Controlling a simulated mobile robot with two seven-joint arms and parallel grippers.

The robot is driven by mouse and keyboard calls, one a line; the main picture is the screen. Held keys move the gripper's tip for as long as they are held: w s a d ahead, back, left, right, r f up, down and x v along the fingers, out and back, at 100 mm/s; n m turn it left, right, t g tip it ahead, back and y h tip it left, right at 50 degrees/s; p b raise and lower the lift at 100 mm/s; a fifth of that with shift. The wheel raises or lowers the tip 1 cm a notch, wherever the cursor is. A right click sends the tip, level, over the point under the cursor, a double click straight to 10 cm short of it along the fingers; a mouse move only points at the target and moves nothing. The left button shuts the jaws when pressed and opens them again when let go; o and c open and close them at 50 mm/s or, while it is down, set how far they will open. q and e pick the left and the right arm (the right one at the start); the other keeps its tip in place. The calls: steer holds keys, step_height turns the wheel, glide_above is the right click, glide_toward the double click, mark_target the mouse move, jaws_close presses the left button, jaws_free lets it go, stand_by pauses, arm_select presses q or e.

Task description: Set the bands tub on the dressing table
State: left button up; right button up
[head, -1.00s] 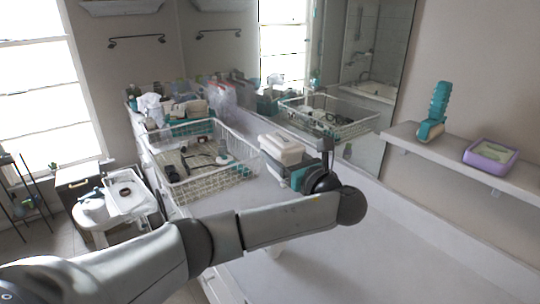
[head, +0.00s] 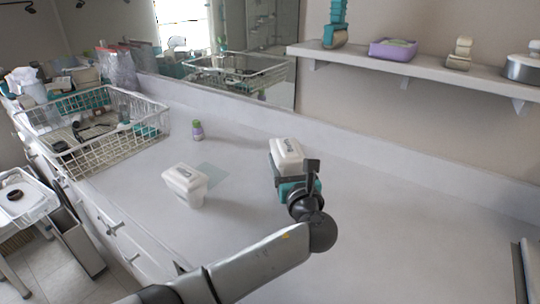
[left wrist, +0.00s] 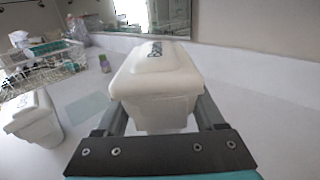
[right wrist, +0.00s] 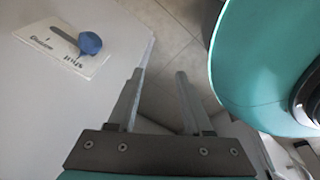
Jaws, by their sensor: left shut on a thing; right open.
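A white lidded tub (head: 287,157) with dark lettering on its lid is in my left gripper (head: 290,176). It also shows in the left wrist view (left wrist: 155,80), upright between the two fingers; the lettering is hard to read. I cannot tell whether its base touches the dressing table (head: 390,220), a long pale counter. A second, similar white lidded tub (head: 185,184) stands on the counter to the left, apart from the held one. My right gripper (right wrist: 158,85) is open and empty in the right wrist view, near a pale surface edge above the floor.
A wire basket (head: 100,150) with items stands on the left. A small purple-and-green bottle (head: 197,130) and a faint teal square (head: 211,176) are on the counter. The wall shelf (head: 420,72) holds a purple tray (head: 393,49). The counter's right-middle is clear.

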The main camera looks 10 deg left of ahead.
arm_select(q)
steer(key=shift+d, duration=0.1)
arm_select(e)
steer(key=shift+r, duration=0.1)
arm_select(q)
steer(key=shift+r+p, duration=0.1)
steer(key=shift+p, duration=0.4)
step_height(320, 180, down, 3)
steer(key=shift+r+b, duration=0.1)
steer(key=shift+b, duration=0.8)
steer(key=shift+f, duration=0.45)
steer(key=shift+f+b, duration=0.2)
steer(key=shift+b, duration=0.2)
steer(key=shift+f+b, duration=0.55)
steer(key=shift+f, duration=0.4)
arm_select(e)
steer(key=w, duration=0.1)
steer(key=w+a, duration=0.2)
steer(key=w, duration=0.1)
steer(key=shift+f, duration=0.2)
arm_select(q)
steer(key=shift+p, duration=0.3)
arm_select(e)
steer(key=shift+r, duration=0.35)
